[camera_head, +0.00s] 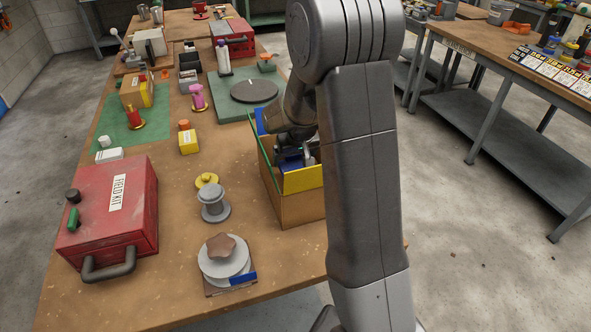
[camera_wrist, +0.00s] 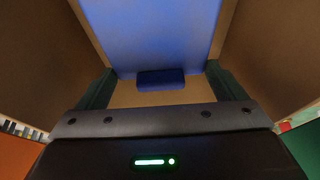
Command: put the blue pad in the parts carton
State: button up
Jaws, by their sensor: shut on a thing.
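The parts carton (camera_head: 300,210) is an open brown box on the right side of the bench, with a yellow near flap, a green left flap and blue at the back. My gripper (camera_head: 293,152) reaches down into its mouth, partly hidden by the arm and flaps. In the wrist view, brown walls flank my gripper (camera_wrist: 161,80). A dark blue block, which I take as the blue pad (camera_wrist: 161,79), shows between the fingertips. A broad lighter blue surface is behind it; I cannot tell if it belongs to the pad or the carton. The jaws' contact is unclear.
A red field kit case (camera_head: 110,215) stands at the left. A grey spool (camera_head: 212,204) and a grey disc stack (camera_head: 224,258) stand left of the carton. A green board with a dark disc (camera_head: 254,91) lies behind it. Bare bench shows left of the carton.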

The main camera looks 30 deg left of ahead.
jog(key=shift+f, duration=2.1)
jog(key=o, duration=0.7)
jog(key=shift+f, duration=0.1)
jog(key=v, duration=1.2)
